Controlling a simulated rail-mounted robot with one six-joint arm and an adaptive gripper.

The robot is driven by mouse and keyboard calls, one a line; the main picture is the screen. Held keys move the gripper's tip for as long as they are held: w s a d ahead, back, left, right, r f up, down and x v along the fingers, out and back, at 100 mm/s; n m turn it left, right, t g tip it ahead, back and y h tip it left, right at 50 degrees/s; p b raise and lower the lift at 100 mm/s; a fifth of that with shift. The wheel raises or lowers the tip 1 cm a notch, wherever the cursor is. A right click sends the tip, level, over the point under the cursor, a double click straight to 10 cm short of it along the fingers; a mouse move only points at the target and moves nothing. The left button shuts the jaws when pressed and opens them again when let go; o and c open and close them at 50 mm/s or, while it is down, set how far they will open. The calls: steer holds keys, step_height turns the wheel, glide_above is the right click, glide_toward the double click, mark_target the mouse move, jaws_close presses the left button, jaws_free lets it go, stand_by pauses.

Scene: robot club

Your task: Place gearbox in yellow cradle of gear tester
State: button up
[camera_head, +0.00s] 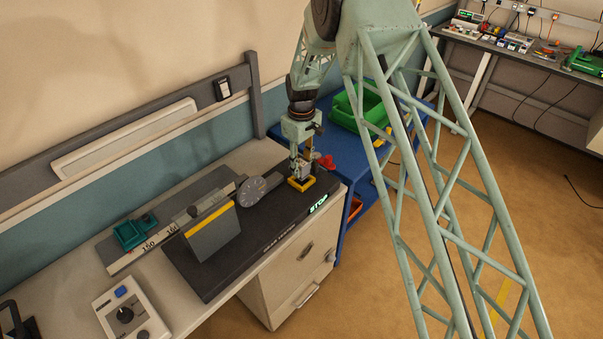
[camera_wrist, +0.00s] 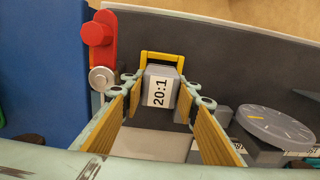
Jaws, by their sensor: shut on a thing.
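The gearbox is a small grey block labelled 20:1 (camera_wrist: 160,91). My gripper (camera_wrist: 158,97) is shut on it, with a finger on each side. The yellow cradle (camera_wrist: 163,57) shows as a frame at the gearbox's far end in the wrist view. In the head view my gripper (camera_head: 300,169) points down over the yellow cradle (camera_head: 302,186), at the right end of the dark gear tester (camera_head: 265,226). The gearbox is at the cradle; I cannot tell whether it rests on its floor, as the fingers and gearbox hide the inside.
A round grey dial (camera_wrist: 275,126) stands close to my right finger in the wrist view. A red lever (camera_wrist: 100,42) is at the left. A grey block with a yellow stripe (camera_head: 210,230) stands on the tester. A blue cart (camera_head: 345,143) with a green bin (camera_head: 345,112) adjoins the bench.

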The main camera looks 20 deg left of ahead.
mark_target(302, 172)
steer(key=shift+f, duration=0.1)
steer(key=shift+f+p, duration=0.3)
steer(key=shift+f, duration=1.35)
steer(key=shift+f, duration=0.15)
steer(key=o, duration=1)
steer(key=shift+r, duration=0.2)
steer(key=shift+r+b, duration=0.5)
steer(key=shift+r, duration=5.45)
steer(key=shift+r, duration=0.1)
